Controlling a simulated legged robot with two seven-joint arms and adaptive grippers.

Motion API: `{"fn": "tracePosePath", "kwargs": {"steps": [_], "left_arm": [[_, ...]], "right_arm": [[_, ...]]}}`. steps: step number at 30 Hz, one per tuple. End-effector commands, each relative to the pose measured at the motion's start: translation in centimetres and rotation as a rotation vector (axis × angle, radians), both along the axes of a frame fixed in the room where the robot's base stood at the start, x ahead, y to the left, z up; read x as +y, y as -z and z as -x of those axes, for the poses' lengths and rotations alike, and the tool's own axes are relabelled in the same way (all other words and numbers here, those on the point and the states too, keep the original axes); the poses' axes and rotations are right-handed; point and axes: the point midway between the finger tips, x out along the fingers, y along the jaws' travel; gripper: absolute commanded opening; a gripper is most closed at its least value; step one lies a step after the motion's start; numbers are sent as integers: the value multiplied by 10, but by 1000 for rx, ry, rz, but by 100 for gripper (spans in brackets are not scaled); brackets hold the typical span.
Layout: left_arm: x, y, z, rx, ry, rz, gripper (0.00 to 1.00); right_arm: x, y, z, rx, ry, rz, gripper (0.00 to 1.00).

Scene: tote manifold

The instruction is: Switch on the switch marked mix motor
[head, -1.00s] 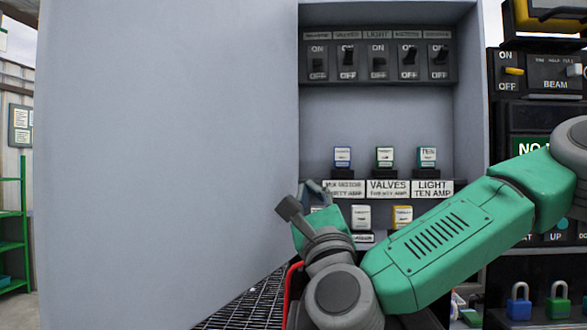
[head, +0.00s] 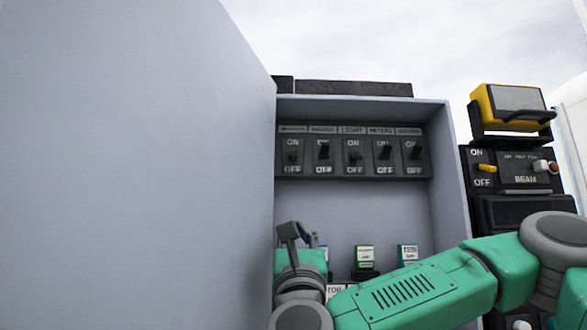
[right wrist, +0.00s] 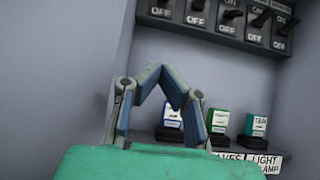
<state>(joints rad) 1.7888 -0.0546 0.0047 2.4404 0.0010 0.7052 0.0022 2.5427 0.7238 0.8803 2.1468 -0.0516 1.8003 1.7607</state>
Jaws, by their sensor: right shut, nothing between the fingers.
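A row of toggle switches (head: 350,152) sits high inside an open grey cabinet. The tags above them are small; the third reads LIGHT, and the leftmost is too blurred to read. The leftmost switch (head: 292,157) has its lever low, toward OFF; it shows in part at the top of the right wrist view (right wrist: 163,4). My left gripper is out of view.
The large grey cabinet door (head: 130,160) stands open on the left, close to my right gripper. Fuses (head: 364,257) stand on the lower panel, partly behind my arm. A yellow lamp (head: 508,107) and a BEAM switch panel (head: 520,170) are at the right. Space before the switches is free.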

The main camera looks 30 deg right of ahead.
Motion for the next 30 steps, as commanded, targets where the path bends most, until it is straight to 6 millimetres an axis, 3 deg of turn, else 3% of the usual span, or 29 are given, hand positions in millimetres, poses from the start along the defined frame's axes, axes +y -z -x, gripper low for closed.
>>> {"fn": "tracePosePath", "kwargs": {"steps": [3, 22, 30], "left_arm": [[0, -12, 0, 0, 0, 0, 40], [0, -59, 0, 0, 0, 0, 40], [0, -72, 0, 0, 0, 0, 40]], "right_arm": [[-12, -22, -17, -3, 4, 0, 0], [-66, -109, -108, 0, 2, 1, 0], [-57, -138, -93, -1, -2, 2, 0]]}}
